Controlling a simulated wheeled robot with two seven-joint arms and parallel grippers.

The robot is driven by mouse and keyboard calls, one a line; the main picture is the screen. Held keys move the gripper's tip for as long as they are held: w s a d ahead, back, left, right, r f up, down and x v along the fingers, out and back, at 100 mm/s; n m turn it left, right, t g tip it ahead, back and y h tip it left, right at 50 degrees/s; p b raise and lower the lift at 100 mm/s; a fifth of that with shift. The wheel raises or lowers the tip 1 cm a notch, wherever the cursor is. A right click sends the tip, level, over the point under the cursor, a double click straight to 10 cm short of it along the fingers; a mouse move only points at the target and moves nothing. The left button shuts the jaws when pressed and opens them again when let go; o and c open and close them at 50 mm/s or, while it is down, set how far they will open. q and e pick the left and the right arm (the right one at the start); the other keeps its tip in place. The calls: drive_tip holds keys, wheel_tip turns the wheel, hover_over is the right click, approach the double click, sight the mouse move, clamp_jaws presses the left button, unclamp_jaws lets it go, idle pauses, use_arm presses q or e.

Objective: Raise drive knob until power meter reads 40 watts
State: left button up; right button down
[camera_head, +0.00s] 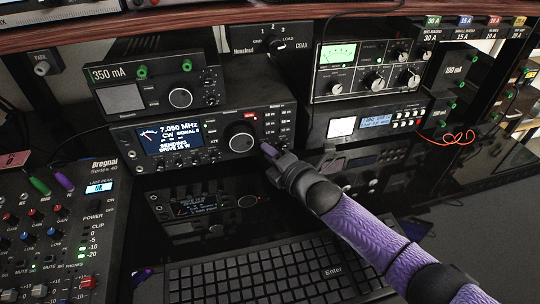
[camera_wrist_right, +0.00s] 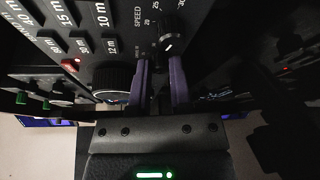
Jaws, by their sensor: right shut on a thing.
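The radio (camera_head: 222,103) has a lit screen (camera_head: 170,138) reading 7.050 MHz, CW, sending, and a drive value in watts that looks like 16. My right gripper (camera_head: 268,152) is at the radio's lower right, beside the large tuning knob (camera_head: 241,136). In the right wrist view its purple fingers (camera_wrist_right: 160,78) are shut on a small dark knob, mostly hidden between them; its label is not readable. A knob marked SPEED (camera_wrist_right: 170,28) sits just beyond the fingertips. A white-faced meter (camera_head: 342,127) is on the box at right; its needle is too small to read. My left gripper is not visible.
A green-lit meter (camera_head: 338,54) is on the upper right unit. A keyboard (camera_head: 265,272) lies in front, a mixer (camera_head: 50,235) at left. A red wire (camera_head: 456,137) loops at right. The glossy desk (camera_head: 470,195) is clear at right.

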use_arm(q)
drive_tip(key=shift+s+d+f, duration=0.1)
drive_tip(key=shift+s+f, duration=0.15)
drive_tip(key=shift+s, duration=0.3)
use_arm(e)
drive_tip(key=shift+f+m, duration=0.1)
drive_tip(key=shift+m, duration=0.5)
drive_tip(key=c, duration=0.5)
unclamp_jaws()
drive_tip(key=shift+c, duration=0.2)
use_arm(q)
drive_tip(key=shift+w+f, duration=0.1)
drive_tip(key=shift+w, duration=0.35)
